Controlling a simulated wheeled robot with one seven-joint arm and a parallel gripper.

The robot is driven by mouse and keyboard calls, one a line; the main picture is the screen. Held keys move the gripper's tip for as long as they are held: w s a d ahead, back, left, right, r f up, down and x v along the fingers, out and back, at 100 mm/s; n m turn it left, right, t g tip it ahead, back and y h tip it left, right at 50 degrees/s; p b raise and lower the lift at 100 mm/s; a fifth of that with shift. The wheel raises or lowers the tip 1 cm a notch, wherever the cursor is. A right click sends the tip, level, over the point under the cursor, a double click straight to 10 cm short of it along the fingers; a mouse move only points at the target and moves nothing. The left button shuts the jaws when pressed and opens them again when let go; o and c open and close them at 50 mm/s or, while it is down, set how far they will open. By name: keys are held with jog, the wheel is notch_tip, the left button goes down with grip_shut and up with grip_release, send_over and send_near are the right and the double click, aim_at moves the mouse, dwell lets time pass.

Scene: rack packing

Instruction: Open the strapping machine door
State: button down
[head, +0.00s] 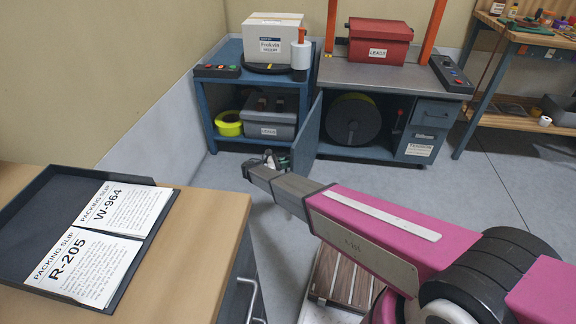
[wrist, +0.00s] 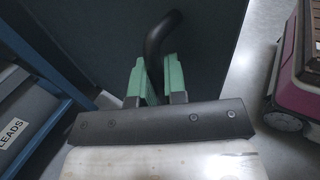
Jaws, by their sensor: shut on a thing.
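The strapping machine (head: 378,85) is a blue-grey cabinet with a steel top, at the back of the head view. Its door (head: 308,138) stands swung out at the cabinet's left side, seen nearly edge-on, and the compartment inside shows. My gripper (head: 272,160) is at the left of the door, low near the floor, partly hidden by my arm. In the wrist view, the green fingers of my gripper (wrist: 157,78) are shut on the dark curved door handle (wrist: 160,35). The dark door face fills the space behind the handle.
A large dark reel (head: 352,119) sits in the open compartment. A blue shelf cart (head: 205,115) with a grey LEADS bin (head: 268,124) stands close left of the door.

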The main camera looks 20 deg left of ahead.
jog(key=shift+s, duration=0.1)
jog(key=c, duration=1.2)
grip_release()
jog(key=v, duration=1)
jog(key=shift+s+a, duration=0.3)
jog(key=shift+d, duration=0.1)
